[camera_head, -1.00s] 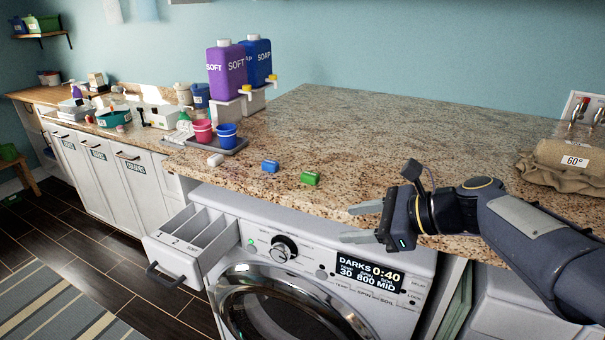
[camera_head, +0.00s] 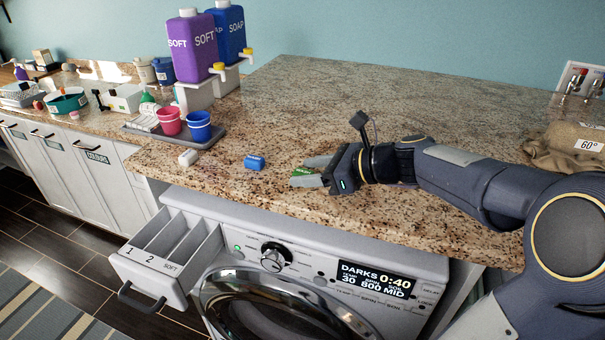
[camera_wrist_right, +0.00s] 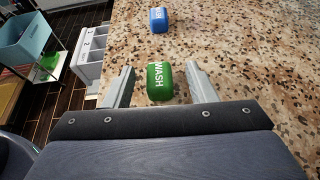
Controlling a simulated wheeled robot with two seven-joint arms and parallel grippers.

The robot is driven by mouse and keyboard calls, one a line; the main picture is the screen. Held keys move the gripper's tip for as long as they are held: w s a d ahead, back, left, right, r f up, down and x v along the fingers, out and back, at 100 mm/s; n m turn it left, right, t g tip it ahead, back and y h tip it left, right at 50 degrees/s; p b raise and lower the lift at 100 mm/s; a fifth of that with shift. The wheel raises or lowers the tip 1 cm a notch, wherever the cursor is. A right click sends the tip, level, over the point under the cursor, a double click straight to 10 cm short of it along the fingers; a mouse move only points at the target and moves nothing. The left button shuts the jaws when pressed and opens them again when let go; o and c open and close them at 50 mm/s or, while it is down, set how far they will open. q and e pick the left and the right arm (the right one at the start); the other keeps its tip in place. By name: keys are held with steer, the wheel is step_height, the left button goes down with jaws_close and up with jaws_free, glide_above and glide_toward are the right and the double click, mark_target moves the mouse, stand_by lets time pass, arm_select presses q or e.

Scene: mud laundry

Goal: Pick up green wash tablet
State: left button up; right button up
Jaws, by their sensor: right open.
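The green wash tablet (camera_wrist_right: 160,82) lies on the granite counter, its white WASH lettering facing up in the right wrist view. In the head view only part of the green tablet (camera_head: 301,171) shows between the fingers. My right gripper (camera_wrist_right: 163,84) is open, with one finger on each side of the tablet and a visible gap to each. It also shows in the head view (camera_head: 306,172), reaching in from the right, low over the counter. My left gripper is not in view.
A blue tablet (camera_head: 254,162) and a white tablet (camera_head: 188,157) lie to the left on the counter. A tray (camera_head: 206,139) with pink and blue cups stands beyond them. The washer's detergent drawer (camera_head: 160,262) is open below the counter's front edge.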

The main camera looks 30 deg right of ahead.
steer(key=shift+x, duration=0.85)
steer(key=shift+s+a, duration=0.1)
steer(key=shift+c, duration=0.4)
steer(key=shift+r, duration=0.1)
steer(key=c, duration=1)
step_height(320, 180, up, 28)
steer(key=p, duration=0.5)
